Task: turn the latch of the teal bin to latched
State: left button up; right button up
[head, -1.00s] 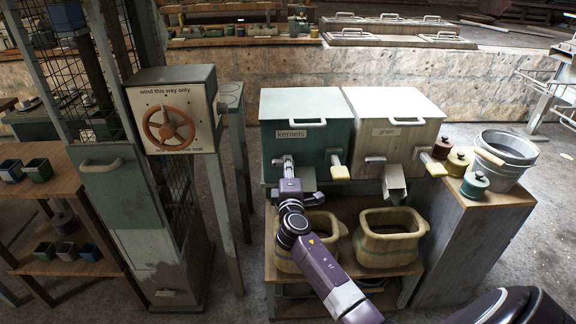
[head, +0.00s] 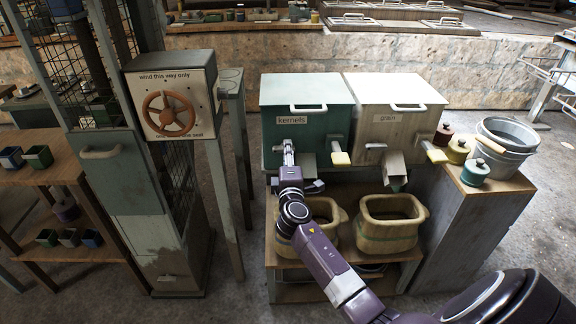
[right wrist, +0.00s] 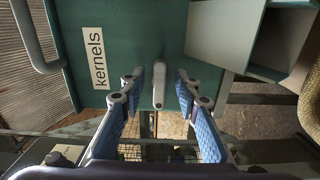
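The teal bin (head: 309,125) bears the label "kernels" and stands left of the grain bin; its teal front fills much of the right wrist view (right wrist: 125,20). Its latch (right wrist: 158,86) is a small pale bar on the front, lying crosswise to the bin's upright direction. My right gripper (head: 288,146) is at the lower left of the bin's front and covers the latch in the head view. In the right wrist view the gripper (right wrist: 159,84) is open, its blue-padded fingers on either side of the latch with gaps. My left gripper is out of view.
A yellow-tipped handle (head: 340,157) sticks out right of my gripper. The bin's chute (right wrist: 228,38) shows in the right wrist view. Two tan baskets (head: 393,222) stand on the shelf below. A crank box (head: 172,100) stands to the left.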

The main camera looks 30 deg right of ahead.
jog(key=v, duration=1.1)
jog(key=shift+a, duration=0.2)
jog(key=shift+f, duration=0.1)
